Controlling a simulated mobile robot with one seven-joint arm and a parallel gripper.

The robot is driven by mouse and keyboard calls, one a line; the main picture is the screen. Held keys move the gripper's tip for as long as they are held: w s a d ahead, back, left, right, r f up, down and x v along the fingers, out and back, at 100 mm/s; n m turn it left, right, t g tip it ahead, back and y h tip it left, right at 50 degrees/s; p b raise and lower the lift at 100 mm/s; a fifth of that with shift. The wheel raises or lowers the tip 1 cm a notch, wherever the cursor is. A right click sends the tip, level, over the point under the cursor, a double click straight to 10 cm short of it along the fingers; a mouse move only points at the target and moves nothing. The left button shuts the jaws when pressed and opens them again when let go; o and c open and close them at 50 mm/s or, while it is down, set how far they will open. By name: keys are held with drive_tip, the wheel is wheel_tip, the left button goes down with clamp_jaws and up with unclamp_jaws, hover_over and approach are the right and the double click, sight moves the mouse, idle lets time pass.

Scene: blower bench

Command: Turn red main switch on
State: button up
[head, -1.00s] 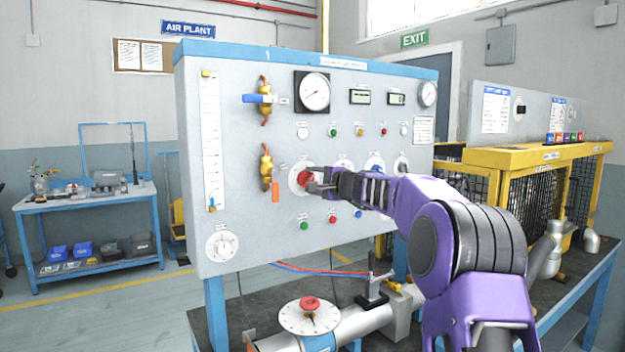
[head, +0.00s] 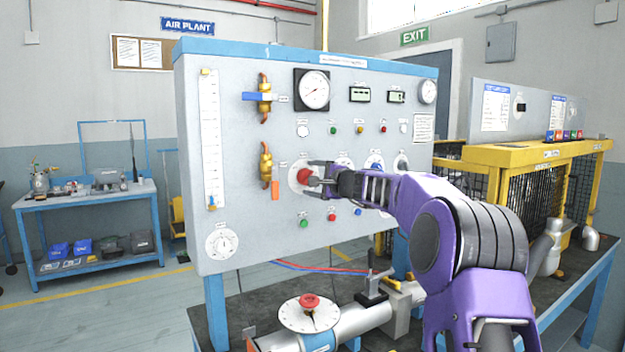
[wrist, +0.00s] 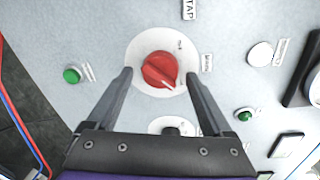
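The red main switch (head: 304,176) is a round red knob on a white disc on the grey panel. In the wrist view the knob (wrist: 160,70) has a pale pointer line aimed to the lower right, and small markings sit at the disc's upper right. My gripper (head: 314,178) is in front of the knob in the head view. In the wrist view my gripper (wrist: 158,76) is open, one finger on each side of the white disc, with visible room between the fingers and the knob. I cannot tell whether the fingertips touch the panel.
The panel (head: 240,150) also bears gauges, valves with blue (head: 258,98) and orange (head: 275,190) handles, small lamps and more knobs close to the right of the red one. A pipe with a dial and red knob (head: 309,301) lies on the bench below.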

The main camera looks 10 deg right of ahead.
drive_tip(key=shift+s+d, duration=0.1)
drive_tip(key=b+v, duration=0.4)
drive_tip(key=v, duration=1.3)
drive_tip(key=shift+b, duration=0.35)
drive_tip(key=shift+s, duration=0.1)
